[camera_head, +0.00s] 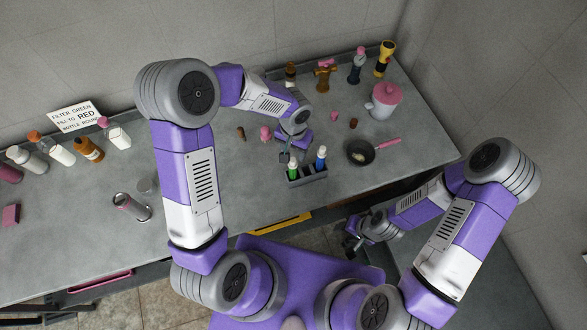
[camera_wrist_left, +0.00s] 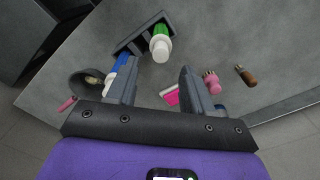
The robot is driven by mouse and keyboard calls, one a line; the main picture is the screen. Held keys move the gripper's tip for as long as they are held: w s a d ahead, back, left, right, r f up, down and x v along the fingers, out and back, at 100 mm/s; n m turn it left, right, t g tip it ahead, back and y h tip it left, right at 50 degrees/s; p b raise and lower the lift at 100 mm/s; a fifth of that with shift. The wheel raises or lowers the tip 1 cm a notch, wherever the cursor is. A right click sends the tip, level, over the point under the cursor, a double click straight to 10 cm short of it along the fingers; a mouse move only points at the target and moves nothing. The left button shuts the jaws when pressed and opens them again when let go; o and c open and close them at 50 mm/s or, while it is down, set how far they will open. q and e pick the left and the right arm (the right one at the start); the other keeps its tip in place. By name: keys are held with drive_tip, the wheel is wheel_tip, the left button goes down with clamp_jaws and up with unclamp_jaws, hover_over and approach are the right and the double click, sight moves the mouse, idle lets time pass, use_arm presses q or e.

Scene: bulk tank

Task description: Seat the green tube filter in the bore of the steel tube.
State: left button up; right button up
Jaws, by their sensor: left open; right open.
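The green tube filter (camera_head: 293,170) stands in a dark grey rack (camera_head: 307,181) beside a blue one (camera_head: 321,157). In the left wrist view the green filter (camera_wrist_left: 161,44) has a white end, and the rack (camera_wrist_left: 128,42) lies behind it. My left gripper (camera_head: 287,152) is open and empty just behind the rack; its spread fingers (camera_wrist_left: 157,80) point toward the green filter without touching it. The steel tube (camera_head: 131,206) is on the bench at left, tilted in the picture, its open end at upper left. My right gripper (camera_head: 352,240) is open, off the bench's front edge.
A pan (camera_head: 362,153) and a pink-lidded pot (camera_head: 383,100) stand right of the rack. Several bottles (camera_head: 88,149) line the back left near a sign (camera_head: 75,115). Small pink and brown items (camera_head: 265,133) lie near my left gripper. Bench between tube and rack is partly hidden by my arm.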

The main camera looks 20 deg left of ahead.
sight(293, 172)
use_arm(q)
drive_tip(key=shift+f, duration=1.6)
drive_tip(key=shift+c, duration=0.3)
clamp_jaws()
